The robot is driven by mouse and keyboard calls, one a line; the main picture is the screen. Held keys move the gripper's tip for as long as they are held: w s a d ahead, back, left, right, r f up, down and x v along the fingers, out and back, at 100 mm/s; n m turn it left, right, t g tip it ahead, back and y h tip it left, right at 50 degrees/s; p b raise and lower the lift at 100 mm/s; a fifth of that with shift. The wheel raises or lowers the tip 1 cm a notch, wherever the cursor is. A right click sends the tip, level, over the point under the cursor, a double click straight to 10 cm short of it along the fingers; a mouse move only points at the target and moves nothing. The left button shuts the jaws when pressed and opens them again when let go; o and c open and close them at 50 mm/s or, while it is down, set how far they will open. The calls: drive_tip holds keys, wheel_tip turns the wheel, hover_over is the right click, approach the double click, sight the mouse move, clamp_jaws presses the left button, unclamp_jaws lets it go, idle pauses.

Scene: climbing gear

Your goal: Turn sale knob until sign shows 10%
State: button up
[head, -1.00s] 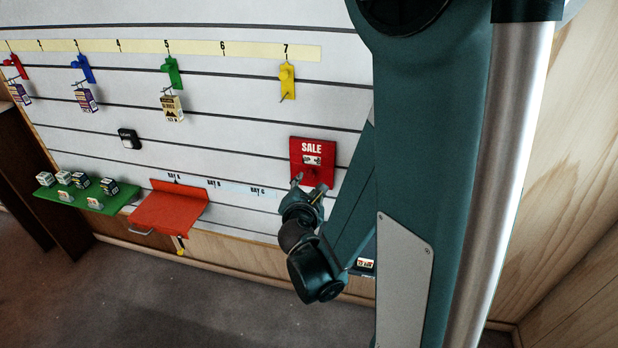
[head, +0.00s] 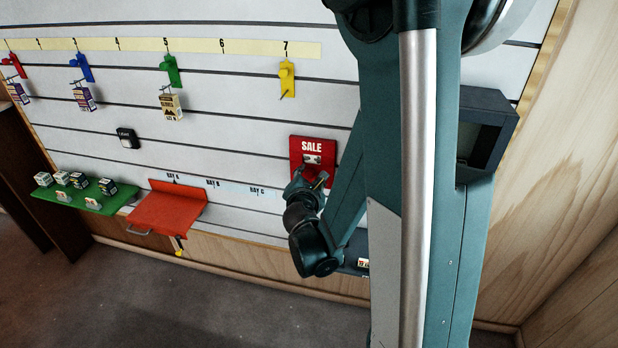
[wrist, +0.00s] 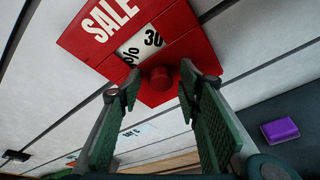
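The red sale sign (head: 313,153) hangs on the slatted wall; it also fills the top of the wrist view (wrist: 90,45), tilted. Its white window (wrist: 142,45) shows "30" to the right and a "%" to the left; the 10% reading is not what shows. The red round knob (wrist: 160,77) sits below the window. My gripper (wrist: 158,88) is open, with one finger on each side of the knob and gaps visible between. In the head view my gripper (head: 310,180) is at the sign's lower edge and hides the knob.
A red shelf (head: 165,212) and a green shelf (head: 85,200) with small boxes are to the left. A yellow hook tag (head: 287,78) hangs above the sign. A dark box (head: 485,130) is on the wall at right. A purple item (wrist: 280,130) lies right in the wrist view.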

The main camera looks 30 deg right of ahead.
drive_tip(key=shift+c, duration=0.3)
drive_tip(key=c, duration=0.8)
drive_tip(key=shift+s+d+m+t+y, duration=0.1)
drive_tip(key=shift+m+t+y, duration=0.3)
drive_tip(key=shift+m+t, duration=0.9)
drive_tip(key=shift+m+g, duration=0.4)
drive_tip(key=o, duration=0.9)
drive_tip(key=shift+c, duration=0.2)
